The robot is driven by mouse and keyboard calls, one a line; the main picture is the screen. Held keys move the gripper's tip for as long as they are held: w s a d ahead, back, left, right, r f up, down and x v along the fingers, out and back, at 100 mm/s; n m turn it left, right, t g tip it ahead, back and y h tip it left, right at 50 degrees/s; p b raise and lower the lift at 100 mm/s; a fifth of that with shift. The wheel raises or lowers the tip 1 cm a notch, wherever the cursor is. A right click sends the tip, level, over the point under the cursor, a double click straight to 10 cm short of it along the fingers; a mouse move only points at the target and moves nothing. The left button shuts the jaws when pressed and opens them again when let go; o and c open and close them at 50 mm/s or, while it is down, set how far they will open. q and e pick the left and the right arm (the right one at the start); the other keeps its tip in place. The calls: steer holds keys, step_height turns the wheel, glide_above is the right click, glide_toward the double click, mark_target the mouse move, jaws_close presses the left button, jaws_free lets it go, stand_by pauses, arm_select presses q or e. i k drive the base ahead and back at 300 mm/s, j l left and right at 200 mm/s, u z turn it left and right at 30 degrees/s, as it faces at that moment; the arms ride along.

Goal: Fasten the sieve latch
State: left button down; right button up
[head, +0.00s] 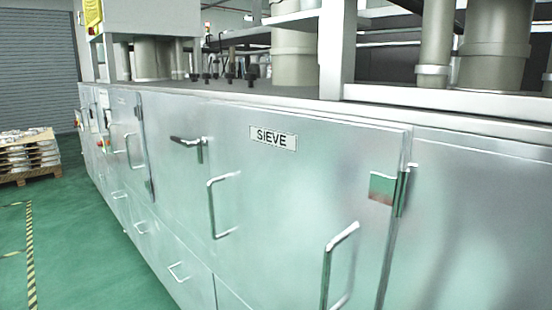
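In the head view a metal cabinet door (285,195) carries a white label (273,138) reading "SIEVE". A dark lever latch (187,142) sits left of the label, near the top of the front. Its bar points left, roughly level, and a short metal piece hangs at its right end. I cannot tell whether it is engaged. A metal bracket (383,187) with an upright pin, like a hinge or catch, is at the door's right edge. Neither of my grippers is in view.
Bar handles stick out from the front, one at mid-door (213,205) and one closer (328,265). Lower drawers (178,272) run along the left. The green floor (80,235) is open there. A loaded pallet (28,155) stands far left.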

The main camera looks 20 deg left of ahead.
mark_target(202, 143)
steer(key=u, duration=1.2)
